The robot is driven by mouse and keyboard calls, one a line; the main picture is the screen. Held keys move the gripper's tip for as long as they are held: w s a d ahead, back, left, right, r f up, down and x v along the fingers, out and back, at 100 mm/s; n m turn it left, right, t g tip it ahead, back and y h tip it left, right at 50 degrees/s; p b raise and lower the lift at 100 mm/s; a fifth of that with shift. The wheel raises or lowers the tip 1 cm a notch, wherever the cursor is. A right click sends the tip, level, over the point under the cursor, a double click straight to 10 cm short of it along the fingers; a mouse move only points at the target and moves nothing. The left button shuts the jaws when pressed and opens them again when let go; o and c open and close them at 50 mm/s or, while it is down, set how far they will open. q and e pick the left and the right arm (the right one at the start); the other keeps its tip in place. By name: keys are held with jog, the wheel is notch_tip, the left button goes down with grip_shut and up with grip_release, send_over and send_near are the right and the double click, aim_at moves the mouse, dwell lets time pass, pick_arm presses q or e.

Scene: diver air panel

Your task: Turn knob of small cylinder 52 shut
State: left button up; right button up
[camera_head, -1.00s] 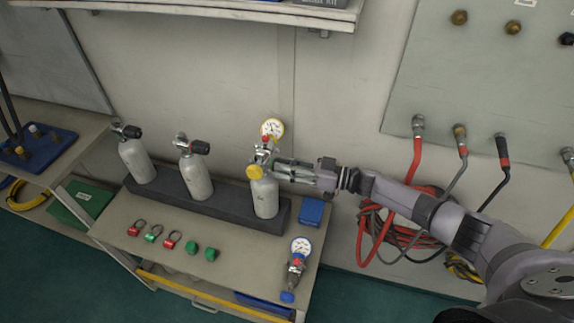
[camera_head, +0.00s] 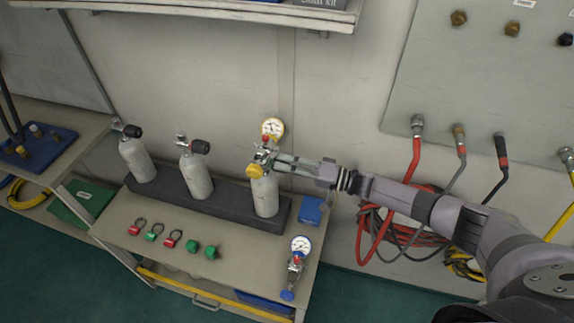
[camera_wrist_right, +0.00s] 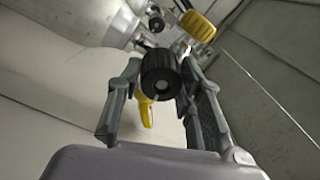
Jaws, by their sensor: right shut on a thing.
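The right-hand small grey cylinder (camera_head: 265,197) stands upright in the dark rack; I cannot read a number on it. Its valve carries a regulator with a yellow knob (camera_head: 254,171) and a round gauge (camera_head: 272,127) above. My right gripper (camera_head: 273,162) reaches in from the right at the valve. In the right wrist view, the black valve knob (camera_wrist_right: 160,76) sits between the two fingers, which are shut on it. The yellow knob (camera_wrist_right: 197,26) also shows beyond it there. My left gripper is not in view.
Two more cylinders (camera_head: 195,178) (camera_head: 138,160) stand to the left in the rack (camera_head: 232,212). Red and green fittings (camera_head: 173,240), a blue box (camera_head: 312,211) and a second gauge (camera_head: 301,246) lie on the bench. Hoses (camera_head: 410,165) hang from the wall panel at right.

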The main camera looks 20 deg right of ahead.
jog(key=shift+f+m, duration=0.1)
jog(key=shift+m, duration=1.1)
jog(key=o, duration=1.2)
jog(key=shift+c, duration=0.2)
jog(key=shift+s+d, duration=0.15)
jog(key=shift+d, duration=0.05)
jog(key=v, duration=1.1)
jog(key=shift+s+d, duration=0.2)
jog(key=shift+s, duration=0.05)
